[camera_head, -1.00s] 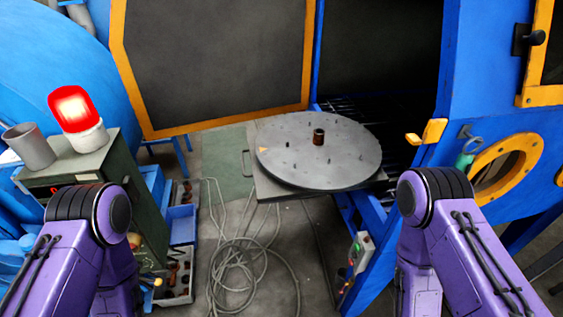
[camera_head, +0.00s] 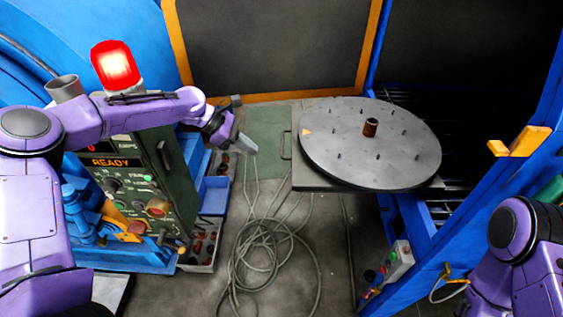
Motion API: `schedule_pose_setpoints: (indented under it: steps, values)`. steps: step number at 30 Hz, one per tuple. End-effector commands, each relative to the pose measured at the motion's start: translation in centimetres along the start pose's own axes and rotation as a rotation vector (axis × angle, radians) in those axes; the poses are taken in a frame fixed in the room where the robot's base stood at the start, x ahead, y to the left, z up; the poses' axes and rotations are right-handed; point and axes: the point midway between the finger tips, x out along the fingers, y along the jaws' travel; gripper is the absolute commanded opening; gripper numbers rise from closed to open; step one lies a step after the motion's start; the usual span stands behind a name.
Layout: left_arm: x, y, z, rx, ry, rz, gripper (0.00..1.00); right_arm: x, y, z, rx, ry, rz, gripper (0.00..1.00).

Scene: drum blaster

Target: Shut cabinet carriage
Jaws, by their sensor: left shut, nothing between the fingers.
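The cabinet carriage (camera_head: 318,186) is a flat dark platform standing out of the blue cabinet. It carries a round grey turntable (camera_head: 340,145) with short pegs and a rusty hub in the middle. A handle (camera_head: 285,146) is on its left edge. The dark cabinet opening (camera_head: 455,75) is to the right of it. My left gripper (camera_head: 248,146) is shut and empty, left of the handle and apart from it. My right arm shows at the lower right edge; its gripper is out of view.
The cabinet door (camera_head: 275,45), dark with an orange frame, stands open behind the carriage. A green control box (camera_head: 150,190) with a red lamp (camera_head: 115,65) is at left. Blue bins (camera_head: 214,196) stand beside it. Coiled cable (camera_head: 262,255) lies on the floor. A small switch box (camera_head: 397,262) is at lower right.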

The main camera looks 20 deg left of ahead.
Motion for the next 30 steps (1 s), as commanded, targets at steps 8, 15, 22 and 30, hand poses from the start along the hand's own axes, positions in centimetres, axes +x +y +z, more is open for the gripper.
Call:
schedule_pose_setpoints:
  steps: [8,15,22,30]
  values:
    - [-0.1,0.5,-0.1,-0.04,-0.005,-0.013,0.0,0.0,0.0,0.0,0.0,0.0,0.0,0.63]
    - [5.2,0.4,-0.1,-0.04,-0.004,-0.013,0.0,-0.2,0.0,-0.1,0.0,0.0,0.0,0.63]
    - [8.9,0.5,1.5,-0.037,-0.006,-0.011,0.0,-0.9,0.1,-0.4,0.0,0.0,0.0,0.63]
    - [10.5,0.5,2.8,-0.037,-0.005,-0.009,0.0,-1.2,0.1,-0.5,0.0,0.0,0.0,0.63]
